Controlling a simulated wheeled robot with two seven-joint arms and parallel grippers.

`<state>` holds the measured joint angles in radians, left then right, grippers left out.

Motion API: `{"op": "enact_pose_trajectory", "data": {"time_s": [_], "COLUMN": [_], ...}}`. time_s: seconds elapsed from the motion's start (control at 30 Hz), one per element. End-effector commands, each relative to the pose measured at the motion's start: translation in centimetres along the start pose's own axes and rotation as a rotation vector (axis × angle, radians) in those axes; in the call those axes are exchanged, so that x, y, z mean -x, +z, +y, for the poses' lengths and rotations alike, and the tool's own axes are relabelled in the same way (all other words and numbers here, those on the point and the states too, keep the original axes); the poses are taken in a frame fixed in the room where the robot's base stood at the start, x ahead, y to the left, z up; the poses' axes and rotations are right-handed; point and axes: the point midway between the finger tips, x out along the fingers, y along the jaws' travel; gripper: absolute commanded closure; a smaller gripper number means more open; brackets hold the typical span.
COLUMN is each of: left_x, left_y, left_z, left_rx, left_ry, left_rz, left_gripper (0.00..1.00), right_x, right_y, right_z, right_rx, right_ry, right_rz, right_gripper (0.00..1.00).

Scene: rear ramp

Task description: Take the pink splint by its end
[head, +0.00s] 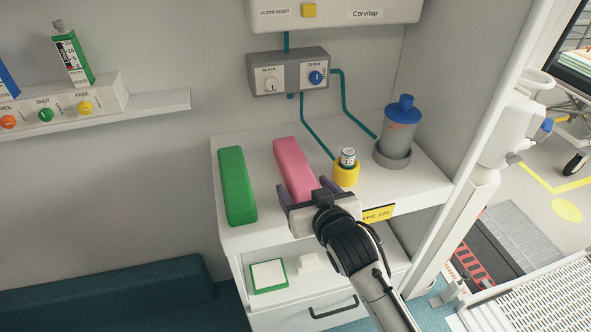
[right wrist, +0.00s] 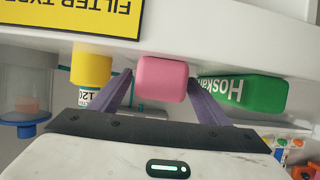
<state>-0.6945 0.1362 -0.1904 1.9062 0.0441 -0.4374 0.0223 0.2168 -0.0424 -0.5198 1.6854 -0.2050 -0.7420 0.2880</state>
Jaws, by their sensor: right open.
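The pink splint (head: 294,168) lies on the white counter (head: 262,226), with its near end toward the counter's front edge. My right gripper (head: 305,190) is open at that near end, one purple finger to each side. In the right wrist view the end of the pink splint (right wrist: 162,78) shows between the open fingers. I cannot tell whether either finger touches it. The far part of the splint shows clear of the gripper in the head view. My left gripper is in neither view.
A green splint (head: 237,186) lies left of the pink one. A small bottle in a yellow holder (head: 346,174) and a blue-capped canister (head: 398,132) stand to the right. A wall shelf (head: 140,112) is at left.

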Motion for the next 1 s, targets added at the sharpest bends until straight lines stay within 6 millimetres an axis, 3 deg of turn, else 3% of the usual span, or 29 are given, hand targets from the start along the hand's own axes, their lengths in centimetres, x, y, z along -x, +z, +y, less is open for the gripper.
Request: {"op": "enact_pose_trajectory", "data": {"time_s": [0.13, 0.4, 0.7, 1.0], "left_x": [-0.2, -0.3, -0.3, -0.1], "left_y": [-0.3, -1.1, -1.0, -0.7], "left_z": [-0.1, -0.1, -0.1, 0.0], "left_rx": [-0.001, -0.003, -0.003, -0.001], "left_ry": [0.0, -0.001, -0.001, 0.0], "left_rz": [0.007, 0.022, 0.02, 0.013], "left_gripper": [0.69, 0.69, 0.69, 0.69], "right_x": [-1.4, -1.6, -1.6, -1.3], "right_y": [0.1, 0.1, 0.0, -0.8], "right_z": [0.0, 0.0, 0.0, 0.0], "right_rx": [0.001, 0.001, 0.001, 0.0], "right_ry": [0.0, 0.0, -0.001, 0.0], "right_rz": [-0.001, -0.001, 0.001, 0.003], "right_gripper": [0.3, 0.3, 0.77, 0.77]}}
